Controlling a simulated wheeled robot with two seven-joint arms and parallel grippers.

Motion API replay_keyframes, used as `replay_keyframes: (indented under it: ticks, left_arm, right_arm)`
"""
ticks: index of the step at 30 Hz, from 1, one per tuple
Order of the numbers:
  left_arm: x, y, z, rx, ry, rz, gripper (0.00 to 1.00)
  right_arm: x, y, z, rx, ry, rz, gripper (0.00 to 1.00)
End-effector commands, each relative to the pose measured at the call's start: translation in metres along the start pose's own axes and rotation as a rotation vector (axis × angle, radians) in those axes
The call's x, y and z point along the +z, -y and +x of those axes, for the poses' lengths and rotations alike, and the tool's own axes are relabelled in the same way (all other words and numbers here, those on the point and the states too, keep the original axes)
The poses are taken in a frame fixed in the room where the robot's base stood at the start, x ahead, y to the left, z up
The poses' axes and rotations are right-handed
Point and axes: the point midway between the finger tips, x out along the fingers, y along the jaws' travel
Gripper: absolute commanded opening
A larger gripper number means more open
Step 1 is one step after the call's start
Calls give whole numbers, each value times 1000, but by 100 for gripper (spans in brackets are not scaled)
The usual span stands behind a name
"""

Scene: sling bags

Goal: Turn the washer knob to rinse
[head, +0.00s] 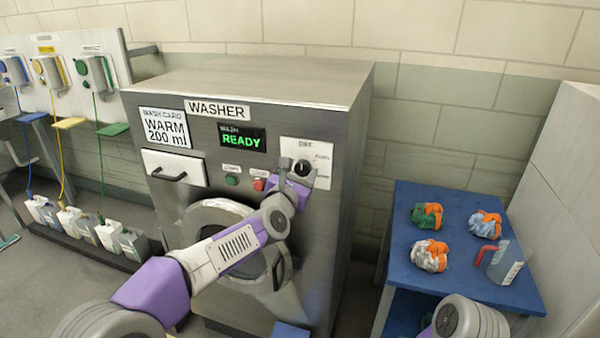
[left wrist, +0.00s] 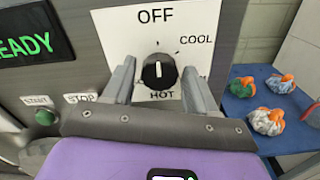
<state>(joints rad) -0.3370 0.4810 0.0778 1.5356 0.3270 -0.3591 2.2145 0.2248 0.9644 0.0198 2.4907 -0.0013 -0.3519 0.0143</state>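The washer (head: 330,110) is a grey metal cabinet with a lit green READY display (head: 242,138). Its black round knob (left wrist: 159,71) sits on a white dial plate (left wrist: 205,25) marked OFF, COOL and HOT; no rinse label is readable. A white pointer mark on the knob appears roughly vertical. In the head view my left gripper (head: 296,180) is at the dial and partly covers it. In the left wrist view its two fingers (left wrist: 158,78) are spread, one on each side of the knob, with gaps visible. My right gripper is out of view.
Start (left wrist: 46,117) and stop buttons are left of the dial. A card (head: 165,127) reads WARM 200 ml above a detergent drawer (head: 174,168). A blue table (head: 400,250) at right holds several bundles and a jug (head: 503,262). Dispensers (head: 95,72) hang at left.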

Motion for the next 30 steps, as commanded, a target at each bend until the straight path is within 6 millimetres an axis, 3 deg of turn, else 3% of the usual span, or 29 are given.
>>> replay_keyframes:
  ticks: [1, 8, 19, 30]
  left_arm:
    - [0, 0, 0, 0, 0, 0, 49]
    - [0, 0, 0, 0, 0, 0, 14]
    - [0, 0, 0, 0, 1, 62, 13]
    - [0, 2, 0, 0, 2, 345, 13]
  right_arm:
    - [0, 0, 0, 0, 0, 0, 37]
    - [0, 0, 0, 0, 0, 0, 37]
    - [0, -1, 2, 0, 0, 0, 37]
    - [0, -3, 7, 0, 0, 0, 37]
